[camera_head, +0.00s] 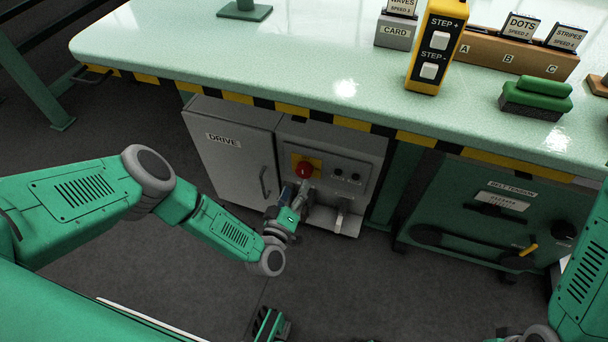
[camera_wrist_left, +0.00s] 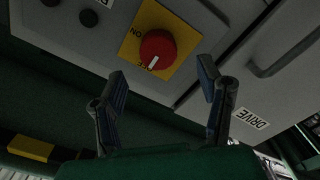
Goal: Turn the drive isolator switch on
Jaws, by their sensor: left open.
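The drive isolator switch is a red round knob on a yellow plate (camera_head: 316,161), on the grey drive cabinet under the table. In the left wrist view the red knob (camera_wrist_left: 157,49) has a white mark pointing at a partly hidden label at the plate's lower edge. The word ON is on another side of the plate. My left gripper (camera_head: 295,189) is just in front of the switch. In the left wrist view its two fingers (camera_wrist_left: 162,74) are apart with nothing between them, and the knob lies beyond the tips. My right gripper does not show.
The cabinet door marked DRIVE (camera_head: 222,150) with its handle is left of the switch. The table edge with a yellow-black strip (camera_head: 300,112) overhangs above. A belt tension panel (camera_head: 490,215) is at the right. The floor in front is mostly clear.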

